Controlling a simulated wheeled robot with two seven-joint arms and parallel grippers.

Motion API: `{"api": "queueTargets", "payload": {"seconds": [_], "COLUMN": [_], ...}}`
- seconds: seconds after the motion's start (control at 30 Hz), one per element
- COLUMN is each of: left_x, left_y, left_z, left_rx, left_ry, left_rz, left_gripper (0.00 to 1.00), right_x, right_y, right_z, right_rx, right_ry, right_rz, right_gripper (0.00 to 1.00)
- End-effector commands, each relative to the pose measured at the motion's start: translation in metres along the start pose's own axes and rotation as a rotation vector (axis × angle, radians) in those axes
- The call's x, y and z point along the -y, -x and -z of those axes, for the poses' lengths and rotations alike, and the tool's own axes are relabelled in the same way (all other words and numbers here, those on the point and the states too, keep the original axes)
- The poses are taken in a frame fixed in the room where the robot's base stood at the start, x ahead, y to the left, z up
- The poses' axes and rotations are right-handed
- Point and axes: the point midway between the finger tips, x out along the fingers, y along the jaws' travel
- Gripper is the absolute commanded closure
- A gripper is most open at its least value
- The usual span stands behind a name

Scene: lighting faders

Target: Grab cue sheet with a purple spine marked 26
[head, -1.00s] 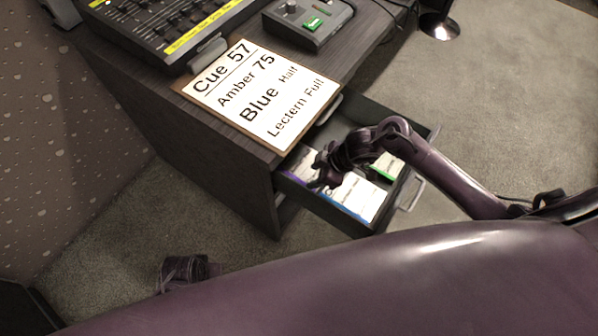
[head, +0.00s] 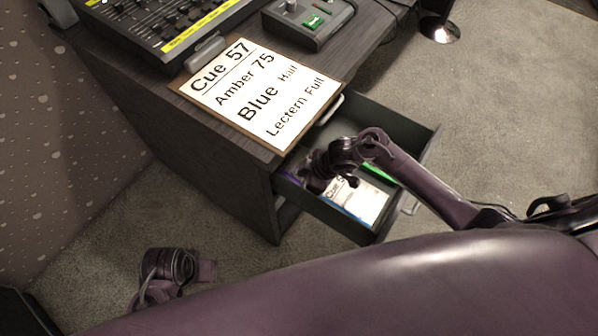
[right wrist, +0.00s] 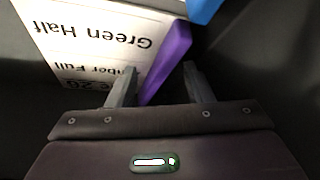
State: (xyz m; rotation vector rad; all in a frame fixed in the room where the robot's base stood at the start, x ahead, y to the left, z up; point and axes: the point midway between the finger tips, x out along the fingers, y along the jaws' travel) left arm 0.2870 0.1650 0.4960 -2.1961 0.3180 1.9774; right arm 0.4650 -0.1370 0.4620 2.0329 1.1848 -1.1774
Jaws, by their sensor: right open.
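The cue sheet with a purple spine (right wrist: 168,62) lies in the open drawer. Its white face reads "Green Half" upside down in the right wrist view; the number line is partly hidden by a finger. In the head view my right gripper (head: 318,178) is down in the drawer. My left gripper (head: 172,270) hangs low, away from the drawer; its jaws are unclear.
The drawer (head: 322,213) also holds a sheet with a blue spine (head: 352,214) and a green-edged one (head: 378,173). The blue spine (right wrist: 203,10) shows near the purple one. A cue board (head: 262,95), a fader console (head: 165,28) and a small box (head: 308,22) stand on the desk.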

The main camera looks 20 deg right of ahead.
Motion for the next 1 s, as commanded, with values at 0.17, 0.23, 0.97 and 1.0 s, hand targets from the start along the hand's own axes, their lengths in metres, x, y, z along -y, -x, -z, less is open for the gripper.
{"api": "queueTargets", "payload": {"seconds": [0.17,0.23,0.97,1.0], "left_x": [0.0001,0.0001,0.0002,0.0002], "left_y": [0.0003,0.0006,0.0002,0.0002], "left_z": [0.0002,0.0003,0.0004,0.0003], "left_rx": [-0.001,-0.001,-0.001,-0.001], "left_ry": [0.0,0.0,0.001,0.001], "left_rz": [0.0,0.0,0.0,0.0], "left_gripper": [0.64,0.64,0.64,0.64], "right_x": [0.0001,0.0,0.0007,0.0007], "right_y": [-0.001,-0.0018,-0.0023,-0.0023], "right_z": [-0.0008,-0.0012,-0.0023,-0.0024], "right_rx": [0.0,0.0,0.002,0.002], "right_ry": [0.0,-0.001,0.001,0.001], "right_rz": [0.0,0.0,0.002,0.002], "right_gripper": [0.53,0.53,1.0,1.0]}}
